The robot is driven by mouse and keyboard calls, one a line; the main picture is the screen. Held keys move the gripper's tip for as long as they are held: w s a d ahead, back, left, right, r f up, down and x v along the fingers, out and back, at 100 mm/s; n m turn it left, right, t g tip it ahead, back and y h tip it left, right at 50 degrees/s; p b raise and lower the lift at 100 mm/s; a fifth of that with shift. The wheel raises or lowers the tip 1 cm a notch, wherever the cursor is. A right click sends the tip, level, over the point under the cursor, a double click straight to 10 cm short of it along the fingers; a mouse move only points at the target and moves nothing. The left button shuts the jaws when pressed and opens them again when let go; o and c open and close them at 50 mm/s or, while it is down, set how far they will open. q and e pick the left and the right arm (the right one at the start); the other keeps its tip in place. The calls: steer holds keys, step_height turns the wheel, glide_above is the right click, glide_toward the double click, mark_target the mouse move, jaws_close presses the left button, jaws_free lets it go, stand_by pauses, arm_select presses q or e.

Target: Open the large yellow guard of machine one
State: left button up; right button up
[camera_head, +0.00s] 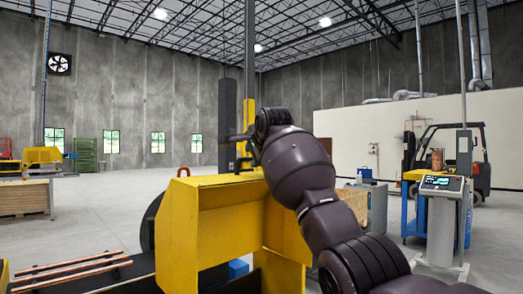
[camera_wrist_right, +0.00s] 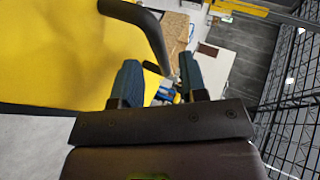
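The large yellow guard (camera_head: 215,210) stands at the centre of the head view, with a slanted top edge and an upright side panel. In the right wrist view its yellow face (camera_wrist_right: 60,50) fills the left side. A dark curved handle (camera_wrist_right: 150,30) sticks out from it. My right gripper (camera_head: 240,145) is at the guard's top edge, partly hidden behind my own wrist. In the wrist view its two blue fingers (camera_wrist_right: 159,65) are apart, and the handle's end shows between them; contact cannot be told. My left gripper is not in view.
Copper tubes (camera_head: 70,268) lie at the lower left. A control panel on a stand (camera_head: 441,190) and a blue cart (camera_head: 413,218) stand at the right, with a forklift (camera_head: 468,150) behind. A yellow post (camera_head: 249,118) rises behind the guard.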

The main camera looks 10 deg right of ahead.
steer(key=b+v, duration=0.1)
steer(key=v, duration=0.6)
steer(key=shift+b, duration=0.35)
steer(key=shift+s, duration=0.1)
